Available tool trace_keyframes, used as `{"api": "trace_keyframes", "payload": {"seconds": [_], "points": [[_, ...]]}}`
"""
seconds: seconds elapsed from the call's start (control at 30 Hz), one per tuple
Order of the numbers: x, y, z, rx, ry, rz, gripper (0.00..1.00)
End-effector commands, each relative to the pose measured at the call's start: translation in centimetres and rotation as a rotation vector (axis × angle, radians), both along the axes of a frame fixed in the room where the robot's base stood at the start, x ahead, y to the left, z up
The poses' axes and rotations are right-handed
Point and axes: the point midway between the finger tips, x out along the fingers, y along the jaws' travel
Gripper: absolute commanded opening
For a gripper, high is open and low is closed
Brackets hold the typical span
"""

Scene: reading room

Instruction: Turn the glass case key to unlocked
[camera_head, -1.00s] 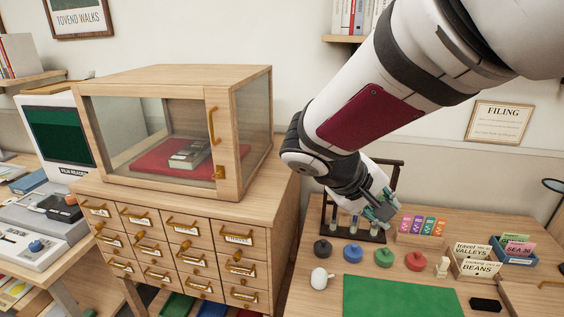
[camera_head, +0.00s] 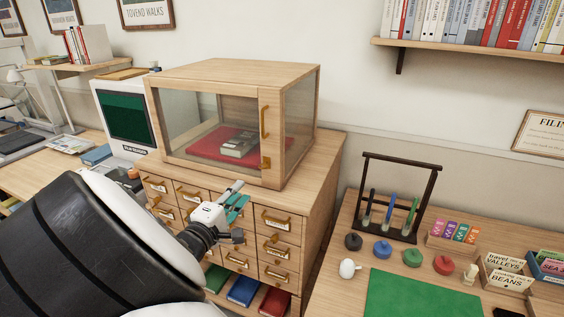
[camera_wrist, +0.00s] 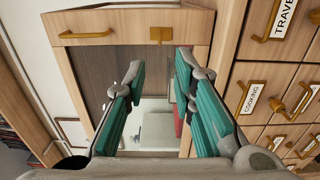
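The glass case (camera_head: 236,72) is a wooden-framed box with a shut glass door, standing on the drawer cabinet. A small brass lock piece (camera_head: 265,163) sits low on the door frame, below the long brass handle (camera_head: 265,122). In the wrist view the lock piece (camera_wrist: 160,35) is beyond my fingertips, and the handle (camera_wrist: 86,35) is left of it. How the key is turned is too small to tell. My gripper (camera_head: 240,200) is in front of the cabinet drawers, below and left of the lock. Its teal fingers (camera_wrist: 158,70) are apart with nothing between them.
Brass drawer handles (camera_head: 278,220) stick out near my gripper. A screen (camera_head: 127,117) stands left of the case. The right table holds a pen rack (camera_head: 401,163), knobs and a green mat (camera_head: 422,296).

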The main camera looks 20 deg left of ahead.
Motion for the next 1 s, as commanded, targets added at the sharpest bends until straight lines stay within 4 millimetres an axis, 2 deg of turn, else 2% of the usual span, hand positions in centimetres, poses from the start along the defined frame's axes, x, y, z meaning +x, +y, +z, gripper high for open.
{"api": "trace_keyframes", "payload": {"seconds": [0.4, 0.6, 0.8, 1.0], "points": [[7.8, -0.8, 0.1, -0.001, 0.000, -0.005, 0.24], [11.0, -1.1, 0.0, 0.000, 0.000, -0.005, 0.24], [12.5, -1.1, 0.0, 0.000, 0.001, -0.003, 0.24], [12.7, -1.1, 0.0, 0.000, 0.001, -0.003, 0.24]]}}
